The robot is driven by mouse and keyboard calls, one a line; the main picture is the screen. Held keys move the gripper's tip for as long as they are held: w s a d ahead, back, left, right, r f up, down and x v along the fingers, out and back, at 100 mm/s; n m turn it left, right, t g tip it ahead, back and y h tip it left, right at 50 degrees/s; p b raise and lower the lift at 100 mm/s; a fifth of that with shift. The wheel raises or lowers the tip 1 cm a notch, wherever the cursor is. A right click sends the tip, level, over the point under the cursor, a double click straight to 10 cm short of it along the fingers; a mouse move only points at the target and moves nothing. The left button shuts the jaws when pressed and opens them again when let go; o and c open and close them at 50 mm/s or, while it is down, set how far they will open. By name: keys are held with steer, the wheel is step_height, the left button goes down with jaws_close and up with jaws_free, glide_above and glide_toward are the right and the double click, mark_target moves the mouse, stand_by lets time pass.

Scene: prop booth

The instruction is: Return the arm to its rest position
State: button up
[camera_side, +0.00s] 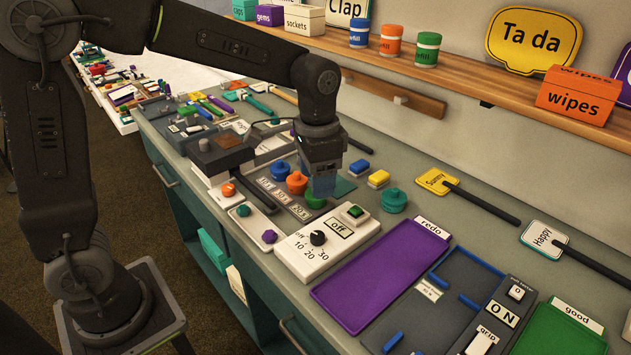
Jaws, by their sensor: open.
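My gripper (320,188) points down low over the work counter, at the end of my dark arm. It is open, and its tips are right at a green round piece (314,201) on the grey label strip. I cannot tell whether the fingers touch it. An orange round piece (297,183) and a blue one (280,170) stand in a row to its left, clear of the fingers.
A white timer box (290,250) with a black dial stands close in front of my gripper. A teal round piece (394,200) and a yellow block (378,178) are to the right. A purple tray (345,290) lies nearer. A wooden shelf (450,80) runs behind.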

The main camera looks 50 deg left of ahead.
steer(key=s+a+r+n+t, duration=0.2)
steer(key=s, duration=0.6)
steer(key=s+a+r+n+t, duration=0.2)
steer(key=s+t, duration=0.1)
steer(key=s, duration=0.6)
steer(key=shift+a+r+n+t, duration=0.3)
steer(key=shift+a+r, duration=0.05)
